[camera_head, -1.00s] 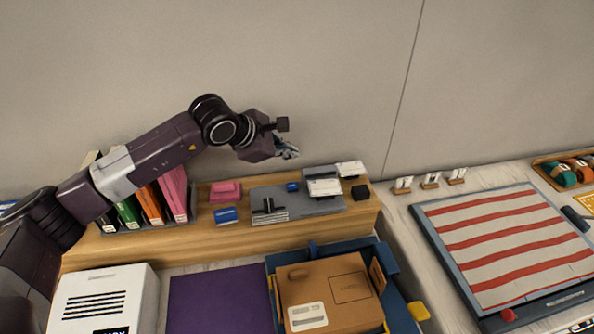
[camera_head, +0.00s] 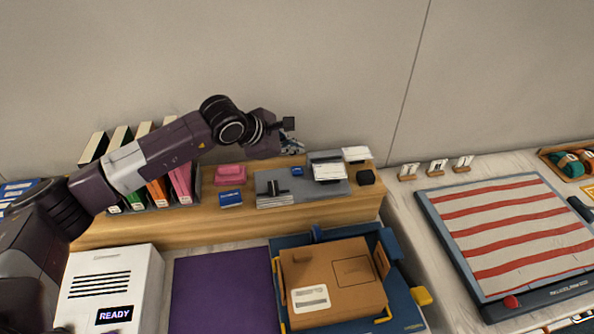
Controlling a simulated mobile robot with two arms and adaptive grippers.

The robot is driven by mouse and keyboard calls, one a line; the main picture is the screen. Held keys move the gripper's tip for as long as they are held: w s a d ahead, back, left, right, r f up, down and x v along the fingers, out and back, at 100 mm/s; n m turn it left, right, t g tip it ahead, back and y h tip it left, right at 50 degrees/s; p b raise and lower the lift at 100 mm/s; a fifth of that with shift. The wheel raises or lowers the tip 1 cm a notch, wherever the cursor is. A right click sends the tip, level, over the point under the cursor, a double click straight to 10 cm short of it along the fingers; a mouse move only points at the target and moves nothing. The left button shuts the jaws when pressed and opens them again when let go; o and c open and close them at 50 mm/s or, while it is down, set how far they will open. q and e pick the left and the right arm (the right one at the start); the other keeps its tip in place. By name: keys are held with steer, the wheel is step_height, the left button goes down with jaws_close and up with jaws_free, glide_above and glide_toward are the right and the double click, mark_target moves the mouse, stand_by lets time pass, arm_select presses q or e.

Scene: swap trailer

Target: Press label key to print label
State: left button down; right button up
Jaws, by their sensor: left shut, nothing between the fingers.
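A white box-shaped machine (camera_head: 105,283) with dark slots and a small dark display reading "READY" (camera_head: 115,315) stands at the lower left. I cannot make out a label key on it in this view. My left gripper (camera_head: 293,140) is shut and empty. It hangs in front of the wall, above the wooden shelf (camera_head: 228,228), far up and to the right of the white machine. My right gripper is not in view.
Upright binders (camera_head: 182,186) stand on the shelf's left, partly behind my left arm. A grey tray (camera_head: 300,196) holds small items. A brown carton (camera_head: 330,278) sits in a blue fixture (camera_head: 393,250), beside a purple mat (camera_head: 222,290). A striped board (camera_head: 515,235) lies right.

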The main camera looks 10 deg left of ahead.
mark_target(295, 171)
arm_select(q)
step_height(295, 171, down, 4)
steer(key=shift+r+b, duration=0.1)
steer(key=shift+b, duration=1.15)
steer(key=shift+f, duration=0.25)
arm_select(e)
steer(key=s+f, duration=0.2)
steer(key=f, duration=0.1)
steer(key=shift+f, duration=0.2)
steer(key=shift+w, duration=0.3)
arm_select(q)
steer(key=shift+b, duration=0.3)
steer(key=shift+f+b, duration=0.4)
steer(key=shift+b, duration=0.2)
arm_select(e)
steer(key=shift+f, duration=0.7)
arm_select(q)
steer(key=shift+f+b, duration=0.45)
steer(key=shift+b, duration=0.2)
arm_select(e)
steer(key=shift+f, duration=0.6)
arm_select(q)
steer(key=shift+r, duration=0.9)
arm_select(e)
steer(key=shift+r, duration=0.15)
